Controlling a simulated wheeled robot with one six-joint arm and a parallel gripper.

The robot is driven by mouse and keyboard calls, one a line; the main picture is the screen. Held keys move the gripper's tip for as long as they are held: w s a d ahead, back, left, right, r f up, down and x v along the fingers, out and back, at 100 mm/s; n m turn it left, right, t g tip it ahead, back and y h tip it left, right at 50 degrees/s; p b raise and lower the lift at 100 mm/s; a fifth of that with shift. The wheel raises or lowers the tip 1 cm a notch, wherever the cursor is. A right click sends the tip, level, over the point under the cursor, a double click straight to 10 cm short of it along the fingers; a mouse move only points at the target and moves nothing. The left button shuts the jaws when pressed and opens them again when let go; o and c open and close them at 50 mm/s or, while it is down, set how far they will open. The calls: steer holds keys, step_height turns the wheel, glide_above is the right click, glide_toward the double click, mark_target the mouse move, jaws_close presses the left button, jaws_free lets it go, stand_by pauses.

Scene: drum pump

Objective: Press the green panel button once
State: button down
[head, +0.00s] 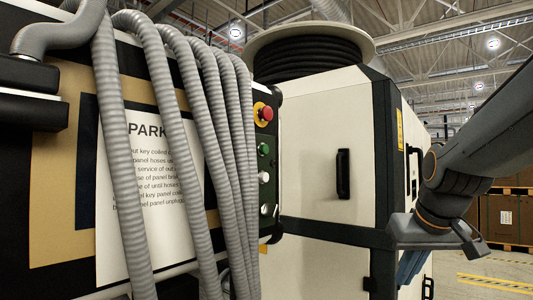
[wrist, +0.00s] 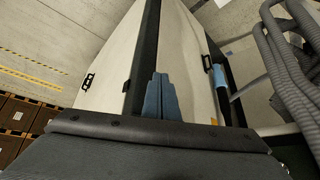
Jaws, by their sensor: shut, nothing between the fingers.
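The green button (head: 263,149) is on a dark control panel (head: 273,185) in the head view, at the right edge of the hose-draped machine. A red mushroom button on a yellow base (head: 264,112) is above it, and pale round controls (head: 264,178) are below. Grey hoses hang close to its left side; the button itself shows. My gripper (head: 410,270) is right of the panel, in front of the white cabinet's right side and well apart from the button. In the wrist view my gripper's blue-grey fingers (wrist: 160,82) are together and empty. I cannot make out the button there.
Several ribbed grey hoses (head: 175,120) hang over the PARK sign (head: 150,200). They also show in the wrist view (wrist: 285,60). A white cabinet (head: 315,130) with a black handle (head: 343,174) stands beside the panel. Boxes (head: 505,218) and open floor lie far right.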

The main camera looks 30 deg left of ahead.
mark_target(264, 149)
steer(key=s+a+r+n+y, duration=0.1)
steer(key=a+r, duration=0.5)
steer(key=r, duration=0.3)
steer(key=s+a+r+n+t+y, duration=0.1)
steer(key=s+a+r+n+y, duration=0.1)
steer(key=a+r, duration=0.4)
steer(key=s+a+r+n+y+b, duration=0.1)
steer(key=a+r, duration=0.5)
steer(key=r, duration=0.6)
steer(key=shift+s+n+y, duration=0.4)
steer(key=shift+s+y, duration=0.1)
steer(key=shift+a, duration=0.15)
steer(key=w+a+p, duration=0.1)
steer(key=a+p, duration=0.3)
steer(key=a, duration=0.4)
steer(key=shift+w+a+p, duration=0.2)
steer(key=shift+w+p, duration=0.15)
steer(key=shift+a, duration=0.1)
steer(key=shift+a, duration=0.3)
